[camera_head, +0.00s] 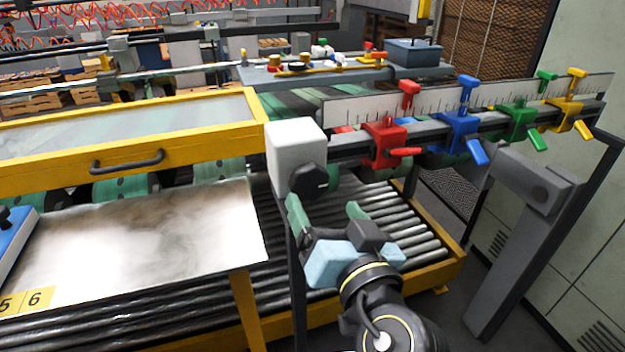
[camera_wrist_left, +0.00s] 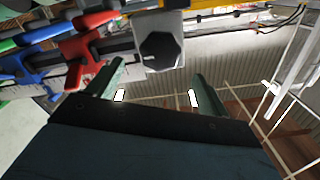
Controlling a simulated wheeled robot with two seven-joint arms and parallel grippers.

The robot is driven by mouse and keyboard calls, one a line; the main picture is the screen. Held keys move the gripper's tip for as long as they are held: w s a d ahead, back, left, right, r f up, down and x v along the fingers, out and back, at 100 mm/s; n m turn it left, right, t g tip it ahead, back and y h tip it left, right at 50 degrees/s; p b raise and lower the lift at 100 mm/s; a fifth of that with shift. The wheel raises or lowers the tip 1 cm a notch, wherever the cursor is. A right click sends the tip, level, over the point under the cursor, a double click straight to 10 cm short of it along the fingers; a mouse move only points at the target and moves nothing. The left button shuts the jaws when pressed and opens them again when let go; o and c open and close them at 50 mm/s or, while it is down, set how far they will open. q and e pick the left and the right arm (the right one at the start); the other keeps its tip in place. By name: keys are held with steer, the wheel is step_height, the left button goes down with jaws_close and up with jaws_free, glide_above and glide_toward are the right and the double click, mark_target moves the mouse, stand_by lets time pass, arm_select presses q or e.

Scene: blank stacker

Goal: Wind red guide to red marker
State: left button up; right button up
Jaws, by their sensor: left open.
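The red guide (camera_head: 385,145) is a clamp with a red lever on the grey rail, and it also shows in the left wrist view (camera_wrist_left: 86,48). The red marker (camera_head: 410,92) stands on the white scale behind the rail, slightly right of the guide in the head view. A black knob (camera_head: 313,180) sits on a light grey box at the rail's left end; the left wrist view shows it too (camera_wrist_left: 160,48). My left gripper (camera_head: 327,210) is open and empty. Its green fingers are just below the knob, apart from it. My right gripper is out of view.
Blue (camera_head: 459,132), green (camera_head: 519,124) and yellow (camera_head: 566,116) guides sit farther right on the rail. A metal sheet (camera_head: 140,245) lies left of my gripper. Rollers (camera_head: 400,235) run below, and a yellow-framed cover (camera_head: 130,160) stands at left.

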mark_target(314, 186)
arm_select(q)
steer(key=x, duration=0.7)
steer(key=shift+f+p, duration=0.1)
steer(key=shift+p, duration=0.3)
steer(key=c, duration=1)
steer(key=shift+m, duration=0.3)
steer(key=m+p, duration=0.3)
steer(key=m, duration=0.1)
steer(key=shift+p, duration=0.4)
steer(key=shift+d+m+p, duration=0.1)
steer(key=shift+m+p, duration=1.75)
steer(key=shift+m, duration=0.65)
steer(key=shift+f, duration=0.1)
